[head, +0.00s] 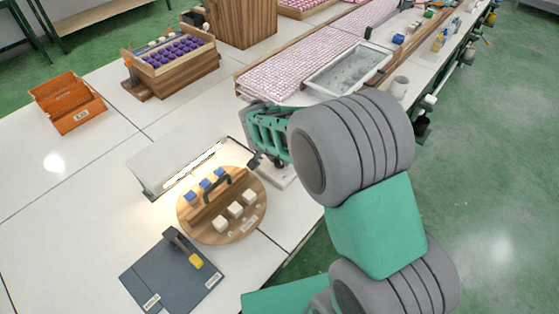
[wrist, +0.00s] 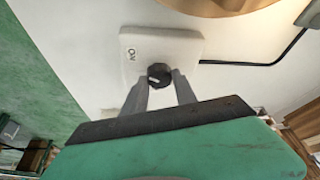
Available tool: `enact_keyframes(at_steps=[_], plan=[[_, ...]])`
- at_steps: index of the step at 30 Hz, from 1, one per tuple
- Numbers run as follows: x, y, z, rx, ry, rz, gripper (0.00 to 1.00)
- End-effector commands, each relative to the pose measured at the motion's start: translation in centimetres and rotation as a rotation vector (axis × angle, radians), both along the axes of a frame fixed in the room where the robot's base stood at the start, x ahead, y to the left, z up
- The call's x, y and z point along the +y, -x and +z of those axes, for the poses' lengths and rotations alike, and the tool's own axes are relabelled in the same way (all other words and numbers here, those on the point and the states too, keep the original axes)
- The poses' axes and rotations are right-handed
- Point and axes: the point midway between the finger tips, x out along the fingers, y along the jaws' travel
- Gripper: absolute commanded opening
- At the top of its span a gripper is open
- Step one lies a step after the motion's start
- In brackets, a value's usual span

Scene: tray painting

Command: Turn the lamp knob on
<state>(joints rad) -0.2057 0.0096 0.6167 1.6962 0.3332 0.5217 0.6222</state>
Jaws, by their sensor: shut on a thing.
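The lamp knob (wrist: 158,73) is small, round and dark with a pale mark. It sits on a white switch box (wrist: 185,42) with an "ON" label to the upper left of the knob. My gripper (wrist: 160,82) is shut on the knob, one grey finger on each side. My gripper (head: 262,163) is right of the lamp, low over the white box (head: 285,181), and my arm hides the knob there.
A round wooden board (head: 200,232) with blue and white blocks lies beside the lamp. A dark cable (wrist: 245,64) runs from the box. A dark blue plate (head: 150,275), an orange bin (head: 68,103) and a wooden rack (head: 172,62) stand around. The left table is mostly clear.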

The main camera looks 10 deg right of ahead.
Motion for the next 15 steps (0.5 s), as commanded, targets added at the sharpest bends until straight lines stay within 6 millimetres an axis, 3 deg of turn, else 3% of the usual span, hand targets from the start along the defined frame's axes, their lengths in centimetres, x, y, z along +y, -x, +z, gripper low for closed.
enact_keyframes(at_steps=[15], plan=[[0.08,-0.04,0.01,0.0,-0.001,-0.07,0.0]])
